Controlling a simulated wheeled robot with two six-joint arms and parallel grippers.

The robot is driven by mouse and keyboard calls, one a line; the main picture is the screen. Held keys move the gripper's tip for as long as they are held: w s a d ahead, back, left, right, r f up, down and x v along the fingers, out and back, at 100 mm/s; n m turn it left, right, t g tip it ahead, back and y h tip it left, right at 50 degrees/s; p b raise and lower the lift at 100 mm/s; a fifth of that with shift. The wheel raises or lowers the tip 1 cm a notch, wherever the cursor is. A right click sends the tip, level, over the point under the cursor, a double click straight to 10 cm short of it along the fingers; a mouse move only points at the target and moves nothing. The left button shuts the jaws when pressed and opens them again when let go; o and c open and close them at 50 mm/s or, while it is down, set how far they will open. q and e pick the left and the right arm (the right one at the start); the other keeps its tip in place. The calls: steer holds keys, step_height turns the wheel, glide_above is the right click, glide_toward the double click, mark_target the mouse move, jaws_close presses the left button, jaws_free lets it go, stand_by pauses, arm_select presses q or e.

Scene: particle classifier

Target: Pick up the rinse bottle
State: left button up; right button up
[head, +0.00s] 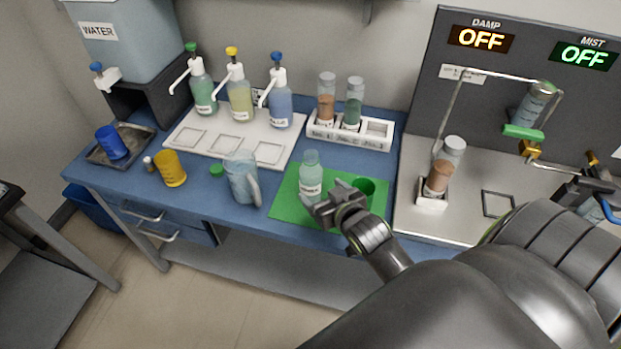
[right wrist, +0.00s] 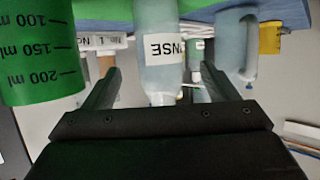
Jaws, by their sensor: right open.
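The rinse bottle (head: 311,181), pale green and clear with a white label, stands upright on the green mat (head: 284,207). My right gripper (head: 330,206) is at the bottle's lower right side in the head view and hides part of its base. In the right wrist view, which is upside down, the bottle (right wrist: 160,47) shows between the two spread fingers of my right gripper (right wrist: 160,80), with gaps on both sides. I cannot tell whether a finger touches it. My left gripper is not in view.
A green measuring cup (head: 366,185) stands close right of the bottle; it also shows in the right wrist view (right wrist: 40,60). A clear pitcher (head: 241,180) stands to the left. Behind are a white vial rack (head: 372,139) and several pump bottles on a tray (head: 228,143).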

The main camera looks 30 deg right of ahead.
mark_target(316, 185)
steer(key=shift+x, duration=0.85)
steer(key=shift+w, duration=0.15)
steer(key=shift+w+d+f, duration=0.1)
steer(key=shift+w, duration=0.35)
steer(key=p+x, duration=0.1)
steer(key=x, duration=0.2)
steer(key=shift+w, duration=0.1)
steer(key=shift+w+d+f, duration=0.1)
steer(key=shift+w+f, duration=0.2)
steer(key=shift+w, duration=0.25)
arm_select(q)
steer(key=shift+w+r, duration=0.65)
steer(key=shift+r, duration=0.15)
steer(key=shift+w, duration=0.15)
arm_select(e)
steer(key=c, duration=1.3)
steer(key=shift+r, duration=0.25)
